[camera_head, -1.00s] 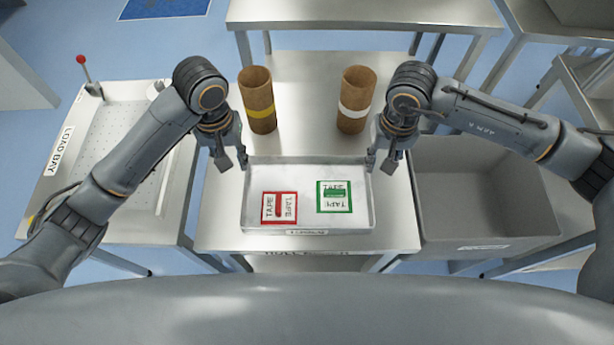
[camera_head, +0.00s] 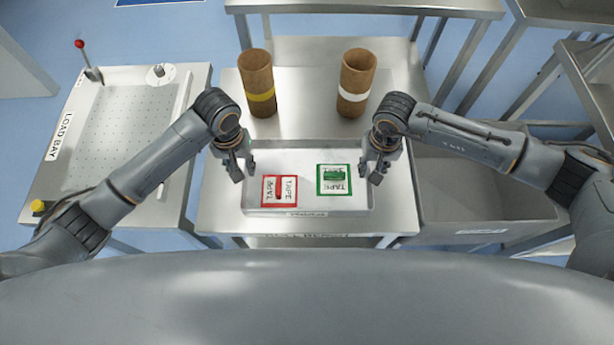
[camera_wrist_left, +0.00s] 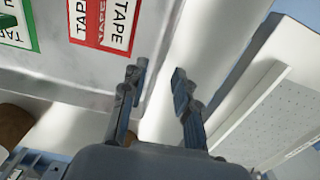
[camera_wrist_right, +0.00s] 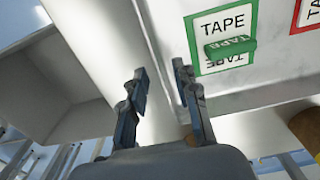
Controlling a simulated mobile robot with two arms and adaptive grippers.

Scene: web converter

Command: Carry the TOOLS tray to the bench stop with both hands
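The shallow grey tray (camera_head: 308,212) sits on the middle metal bench (camera_head: 215,220); its front label is too small to read. In it lie a red-framed TAPE square (camera_head: 279,191) and a green-framed TAPE square with a green block (camera_head: 334,180). My left gripper (camera_head: 243,172) is at the tray's left side and my right gripper (camera_head: 370,172) at its right side. Both are open. In the left wrist view the fingers (camera_wrist_left: 157,82) stand apart over the tray's side wall; in the right wrist view likewise (camera_wrist_right: 160,82). Contact cannot be told. I cannot identify the bench stop.
Two brown tubes, yellow-banded (camera_head: 258,83) and white-banded (camera_head: 356,83), stand behind the tray. A LOAD BAY table (camera_head: 110,150) with a red-knobbed lever (camera_head: 84,53) is at left. A grey bin (camera_head: 480,195) is at right. Another bench (camera_head: 365,8) stands behind.

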